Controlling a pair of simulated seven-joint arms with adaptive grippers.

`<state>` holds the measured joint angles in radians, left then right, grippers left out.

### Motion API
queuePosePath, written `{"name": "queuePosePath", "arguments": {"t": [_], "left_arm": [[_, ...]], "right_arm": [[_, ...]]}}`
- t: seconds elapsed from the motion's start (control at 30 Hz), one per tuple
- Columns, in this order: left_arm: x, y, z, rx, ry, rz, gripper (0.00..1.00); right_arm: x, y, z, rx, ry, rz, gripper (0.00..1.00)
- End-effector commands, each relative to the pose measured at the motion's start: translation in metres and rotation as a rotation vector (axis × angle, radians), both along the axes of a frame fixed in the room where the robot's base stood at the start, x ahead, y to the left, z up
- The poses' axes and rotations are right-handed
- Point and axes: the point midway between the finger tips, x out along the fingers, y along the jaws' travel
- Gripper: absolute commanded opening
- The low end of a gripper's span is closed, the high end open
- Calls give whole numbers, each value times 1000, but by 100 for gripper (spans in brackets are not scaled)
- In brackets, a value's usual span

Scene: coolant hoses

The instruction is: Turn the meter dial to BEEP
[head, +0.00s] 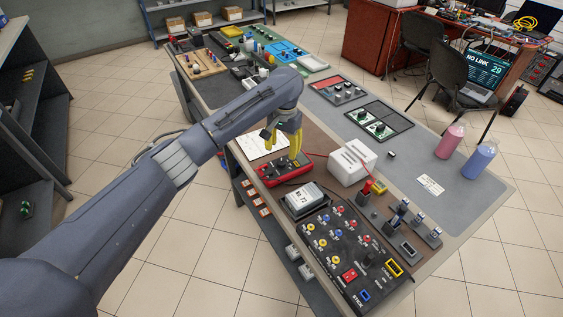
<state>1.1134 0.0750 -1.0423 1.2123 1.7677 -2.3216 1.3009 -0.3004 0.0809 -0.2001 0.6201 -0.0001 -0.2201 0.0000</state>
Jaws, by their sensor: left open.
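The red meter (286,172) lies on the near part of the workbench, left of a white box. Its dial is too small and too covered by my gripper to read, so I cannot tell where it points. My left gripper (283,147) has yellow fingers and is open, pointing down over the far edge of the meter. I cannot tell whether the fingers touch the meter. My right gripper is not in view.
A white slotted box (351,163) stands right of the meter. A battery-like block (304,199) and a black panel of coloured connectors (345,249) lie nearer. A white sheet (262,143) lies behind the gripper. Pink (450,141) and blue (479,160) bottles stand at the right.

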Motion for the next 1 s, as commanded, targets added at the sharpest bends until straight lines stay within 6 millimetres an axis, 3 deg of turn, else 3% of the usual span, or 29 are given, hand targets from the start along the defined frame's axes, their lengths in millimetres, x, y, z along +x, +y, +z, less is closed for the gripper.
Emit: {"name": "queuePosePath", "arguments": {"t": [0.2, 0.4, 0.63, 1.0], "left_arm": [[0, 1, -36, -2, 3, 3, 54], [1, 2, -57, 0, 2, 2, 54], [1, 3, -68, 0, 0, 1, 54], [2, 3, -70, 0, 0, 1, 54]], "right_arm": [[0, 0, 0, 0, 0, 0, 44], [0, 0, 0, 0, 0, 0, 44], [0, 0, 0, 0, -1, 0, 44], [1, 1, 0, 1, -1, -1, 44]]}}
